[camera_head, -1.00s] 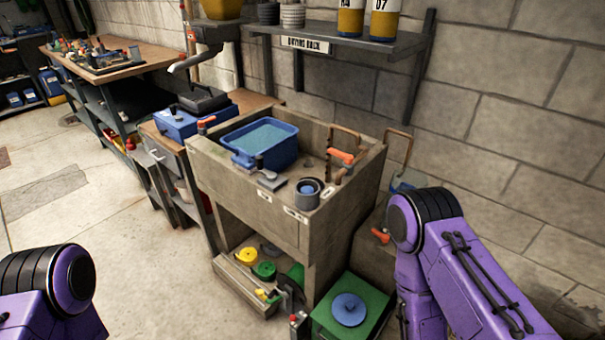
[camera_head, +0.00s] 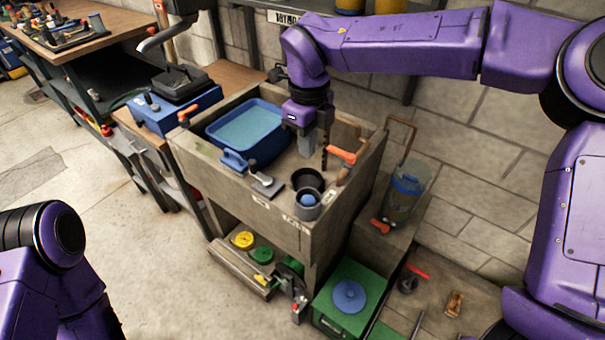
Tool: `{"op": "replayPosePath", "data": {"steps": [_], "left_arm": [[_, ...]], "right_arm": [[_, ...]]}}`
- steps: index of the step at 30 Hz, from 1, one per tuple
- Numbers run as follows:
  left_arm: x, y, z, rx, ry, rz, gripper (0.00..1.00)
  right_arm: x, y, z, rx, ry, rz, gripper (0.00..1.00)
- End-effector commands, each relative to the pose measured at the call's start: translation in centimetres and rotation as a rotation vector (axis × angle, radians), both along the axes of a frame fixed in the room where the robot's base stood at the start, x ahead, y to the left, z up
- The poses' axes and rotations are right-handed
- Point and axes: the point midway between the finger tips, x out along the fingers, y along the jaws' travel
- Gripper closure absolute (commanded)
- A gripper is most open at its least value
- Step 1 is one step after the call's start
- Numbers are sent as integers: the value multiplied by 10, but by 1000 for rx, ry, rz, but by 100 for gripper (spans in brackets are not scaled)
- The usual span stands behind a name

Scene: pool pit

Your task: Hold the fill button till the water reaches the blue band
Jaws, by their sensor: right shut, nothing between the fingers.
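My right gripper (camera_head: 315,150) is shut and empty. It points down over the concrete sink, above the floor to the right of the blue tub. A round blue button (camera_head: 308,201) sits in a dark grey ring housing at the sink's front right corner, below and apart from the gripper; I cannot read its label. A clear vessel with a blue band (camera_head: 409,184) stands on a ledge right of the sink. Its water level is too small to tell. Of my left arm only purple links show at lower left; its gripper is out of view.
The concrete sink (camera_head: 228,185) holds a blue tub (camera_head: 250,132) of water and a grey lever pad (camera_head: 267,186). Orange-handled valves (camera_head: 341,155) stand at its right side. A green box (camera_head: 347,297) with a blue disc lies below. My right forearm crosses above the sink.

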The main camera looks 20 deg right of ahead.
Motion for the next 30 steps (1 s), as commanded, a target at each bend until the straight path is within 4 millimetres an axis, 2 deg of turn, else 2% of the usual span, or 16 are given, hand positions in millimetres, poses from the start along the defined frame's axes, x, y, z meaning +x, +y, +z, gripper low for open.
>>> {"op": "replayPosePath", "data": {"steps": [8,11,24,30], "left_arm": [[-1,0,0,0,2,0,63],[-1,0,0,0,1,0,63],[-1,0,8,0,1,0,63],[0,0,13,0,1,0,63]], "right_arm": [[1,0,-3,-3,3,1,100],[0,0,-12,-5,4,2,100],[-1,1,-103,-8,5,5,100],[-1,1,-133,-7,3,4,100]]}}
